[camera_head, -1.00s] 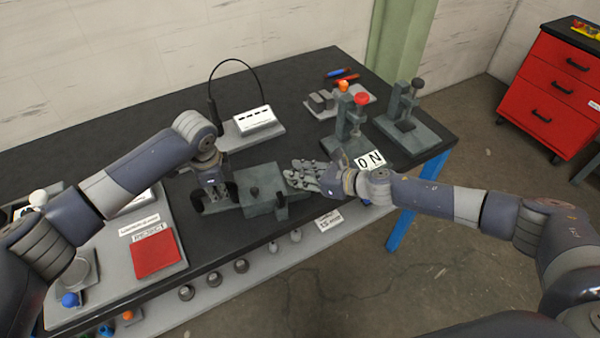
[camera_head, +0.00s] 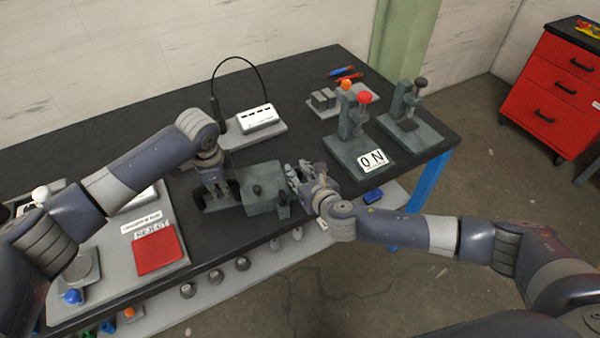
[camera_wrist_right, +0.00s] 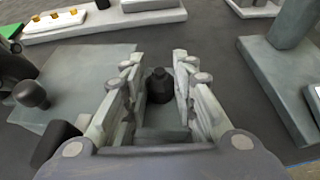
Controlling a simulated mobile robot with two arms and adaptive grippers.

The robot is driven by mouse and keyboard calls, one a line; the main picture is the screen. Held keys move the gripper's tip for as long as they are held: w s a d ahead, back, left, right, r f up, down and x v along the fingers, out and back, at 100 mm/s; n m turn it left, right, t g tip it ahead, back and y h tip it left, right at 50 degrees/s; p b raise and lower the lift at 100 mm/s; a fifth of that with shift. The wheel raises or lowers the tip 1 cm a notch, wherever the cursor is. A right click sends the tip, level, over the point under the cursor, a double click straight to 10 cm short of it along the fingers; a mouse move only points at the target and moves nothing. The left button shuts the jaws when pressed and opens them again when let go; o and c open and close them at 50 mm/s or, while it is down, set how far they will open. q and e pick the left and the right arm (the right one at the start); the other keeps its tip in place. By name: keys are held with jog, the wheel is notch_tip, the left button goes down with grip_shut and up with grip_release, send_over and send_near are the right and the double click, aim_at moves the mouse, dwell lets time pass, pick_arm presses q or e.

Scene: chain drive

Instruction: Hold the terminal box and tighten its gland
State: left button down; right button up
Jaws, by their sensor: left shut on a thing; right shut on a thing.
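The terminal box (camera_head: 264,174) is a grey-green block near the table's front edge, with a dark knob on top. Its pale top also fills the left of the right wrist view (camera_wrist_right: 95,72). My left gripper (camera_head: 217,198) is shut at the box's left side; its exact contact is hard to see. My right gripper (camera_head: 295,175) is at the box's right side, shut on the gland. In the right wrist view, the dark stepped gland (camera_wrist_right: 159,87) stands between its two pale fingers (camera_wrist_right: 158,80). The fingers hide the gland in the head view.
A stand with a red knob (camera_head: 365,97) and an "ON" card (camera_head: 371,160) stand behind right. A white socket unit (camera_head: 256,119) is behind the box. A red pad (camera_head: 158,252) lies front left. The front table edge is close to both grippers.

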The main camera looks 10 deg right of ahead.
dwell(0.5)
jog(key=o, duration=0.8)
jog(key=shift+r, duration=0.1)
jog(key=shift+w+d+n+g+y, duration=0.1)
jog(key=shift+n+g+y, duration=0.05)
jog(key=shift+n+y, duration=0.45)
jog(key=shift+d+n+g+y, duration=0.1)
jog(key=shift+n+g+y, duration=0.05)
jog(key=shift+n+y, duration=0.45)
jog(key=shift+w+d+n+g+y, duration=0.1)
jog(key=shift+d+n+g+y, duration=0.05)
jog(key=shift+n+g+y, duration=0.95)
jog(key=shift+w+d+n+g+y, duration=0.1)
jog(key=shift+n+g+y, duration=0.7)
jog(key=shift+n+y, duration=0.55)
jog(key=v, duration=1.2)
jog(key=w+d+r+m+t, duration=0.3)
jog(key=w+d+r+m, duration=0.3)
jog(key=w+r+m, duration=0.1)
jog(key=w+d+r+m+t+h, duration=0.1)
jog(key=w+d+r+m+t, duration=0.2)
jog(key=w+d+r+m, duration=0.3)
notch_tip(320, 180, up, 4)
jog(key=shift+w+m+t, duration=0.3)
jog(key=shift+w+m, duration=0.25)
jog(key=shift+h, duration=0.25)
